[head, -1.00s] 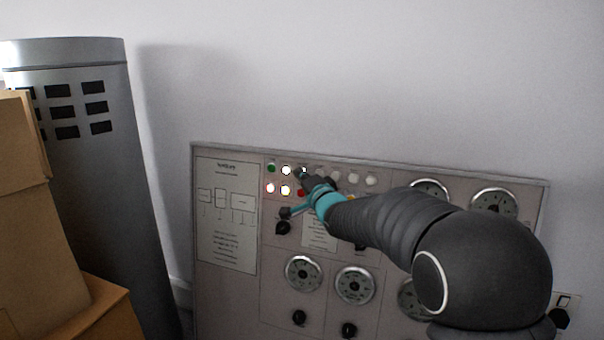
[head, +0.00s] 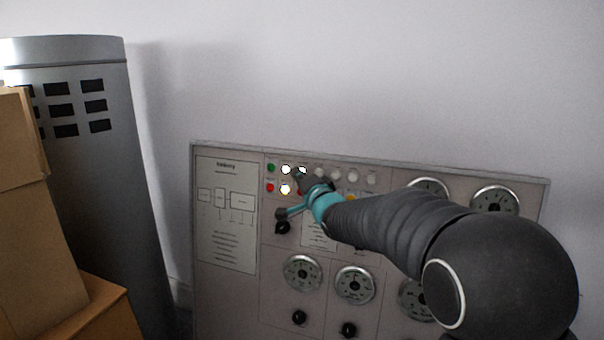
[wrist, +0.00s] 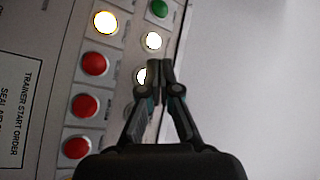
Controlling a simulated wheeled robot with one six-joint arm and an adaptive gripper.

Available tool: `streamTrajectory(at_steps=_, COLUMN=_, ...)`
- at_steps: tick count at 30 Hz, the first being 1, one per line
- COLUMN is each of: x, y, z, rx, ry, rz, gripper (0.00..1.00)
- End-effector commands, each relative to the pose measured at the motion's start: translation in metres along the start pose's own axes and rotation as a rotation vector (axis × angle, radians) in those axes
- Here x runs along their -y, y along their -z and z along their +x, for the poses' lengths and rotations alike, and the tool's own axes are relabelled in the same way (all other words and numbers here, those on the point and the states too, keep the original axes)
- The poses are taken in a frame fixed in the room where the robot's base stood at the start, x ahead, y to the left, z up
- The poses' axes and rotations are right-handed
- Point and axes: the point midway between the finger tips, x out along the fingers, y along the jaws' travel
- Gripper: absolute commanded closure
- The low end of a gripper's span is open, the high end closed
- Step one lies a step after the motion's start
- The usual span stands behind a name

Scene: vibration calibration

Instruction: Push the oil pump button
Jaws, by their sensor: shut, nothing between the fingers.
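The grey control panel (head: 225,270) carries two rows of round buttons; their labels are too small to read, so I cannot tell which is the oil pump button. The upper row has a green button (head: 270,168), two lit white ones and several unlit pale ones. Below are a red button (head: 270,188) and a lit yellow one (head: 285,189). My gripper (wrist: 160,68) is shut and empty.
Dial gauges (head: 355,285) and black knobs (head: 299,317) sit lower on the panel. A printed sheet (head: 227,215) is on its left. A grey cylinder (head: 95,190) and cardboard boxes (head: 35,230) stand at the left. The pale wall behind is bare.

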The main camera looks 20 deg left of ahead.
Motion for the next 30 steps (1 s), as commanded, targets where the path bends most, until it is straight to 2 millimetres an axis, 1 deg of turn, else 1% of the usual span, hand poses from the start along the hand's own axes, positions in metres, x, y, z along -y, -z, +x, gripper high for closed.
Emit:
streamTrajectory(at_steps=9, x=0.013, y=-0.015, z=-0.020, rx=0.001, ry=0.002, rz=0.000, gripper=1.00)
streamTrajectory(at_steps=15, x=0.020, y=-0.022, z=-0.030, rx=0.000, ry=0.000, rz=-0.001, gripper=1.00)
streamTrajectory(at_steps=30, x=0.022, y=-0.022, z=-0.031, rx=0.000, ry=0.000, rz=0.000, gripper=1.00)
